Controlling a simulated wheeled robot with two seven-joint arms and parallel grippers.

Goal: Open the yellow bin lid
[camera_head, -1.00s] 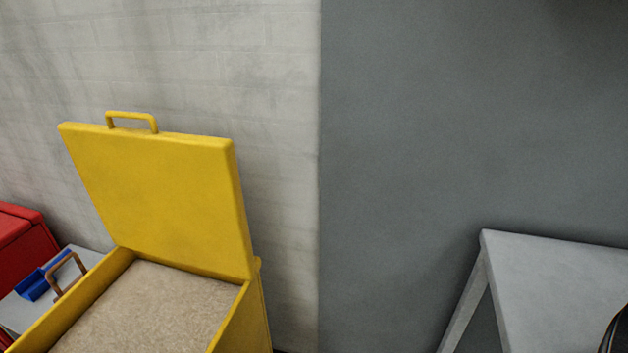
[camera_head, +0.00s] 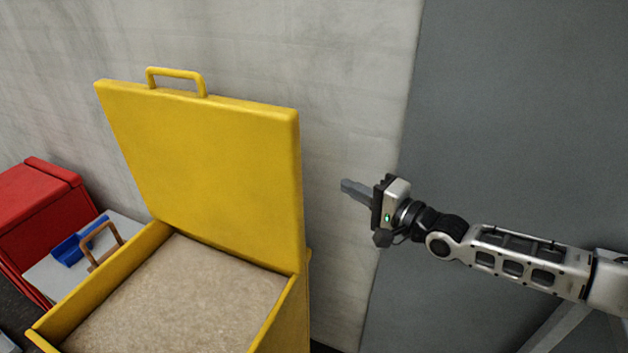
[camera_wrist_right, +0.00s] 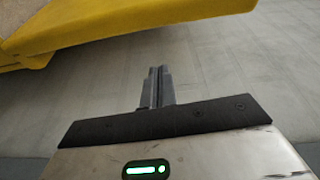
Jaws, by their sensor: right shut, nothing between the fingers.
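The yellow bin lid (camera_head: 205,170) stands raised and tilted back toward the wall in the head view, its handle (camera_head: 176,76) on the top edge. The yellow bin (camera_head: 294,318) below is open and holds a beige, grainy fill (camera_head: 180,300). My right gripper (camera_head: 346,186) is to the right of the lid, apart from it, shut and empty. In the right wrist view the closed fingers (camera_wrist_right: 157,84) point at the pale wall, with a yellow edge of the bin or lid (camera_wrist_right: 130,28) above them. My left gripper is not in view.
A red box (camera_head: 40,215) stands at the far left. Between it and the bin is a grey surface (camera_head: 60,280) with a blue item (camera_head: 78,243) and a brown handle (camera_head: 100,238). A pale wall (camera_head: 330,60) is close behind the lid. A grey table leg (camera_head: 560,330) shows at lower right.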

